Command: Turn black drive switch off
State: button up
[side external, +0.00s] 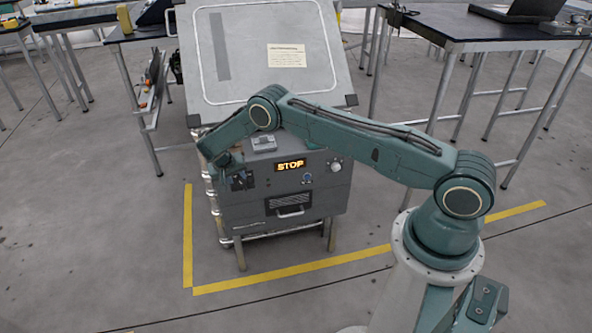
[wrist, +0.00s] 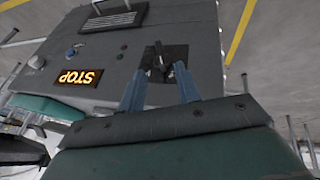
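The black drive switch (wrist: 157,60) is a dark lever on a black square plate on the front of a grey control box (side external: 318,191). The plate also shows in the side external view (side external: 243,181), at the left of the box front, partly behind my gripper. My gripper (wrist: 159,70) is open, with its two blue-grey fingers apart. In the wrist view its fingertips lie on either side of the switch's lower part. I cannot tell whether they touch it. The lit display (side external: 291,166) reads STOP in orange.
The box front also has a blue-ringed knob (side external: 308,178), a pale round knob (side external: 336,166) and a handle (side external: 290,211). A large tilted grey panel (side external: 265,60) stands above the box. Yellow floor lines surround it. A black-topped table (side external: 480,27) stands behind at right.

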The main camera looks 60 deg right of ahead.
jog(key=v, duration=0.6)
jog(key=c, duration=0.5)
jog(key=shift+d, duration=0.25)
grip_shut()
jog(key=s+d, duration=0.1)
jog(key=d, duration=0.1)
jog(key=s+d+t+y, duration=0.1)
jog(key=d, duration=0.1)
jog(key=d+f+n+y, duration=0.1)
jog(key=d, duration=0.1)
jog(key=shift+s+d+f+t, duration=0.15)
jog(key=shift+s+d+t, duration=0.15)
jog(key=shift+s+d, duration=0.1)
jog(key=s+d+r+t+y, duration=0.3)
jog(key=s, duration=0.2)
jog(key=shift+s+d+m+t+y, duration=0.2)
jog(key=shift+s+m+t+y, duration=0.1)
jog(key=shift+s+y, duration=0.1)
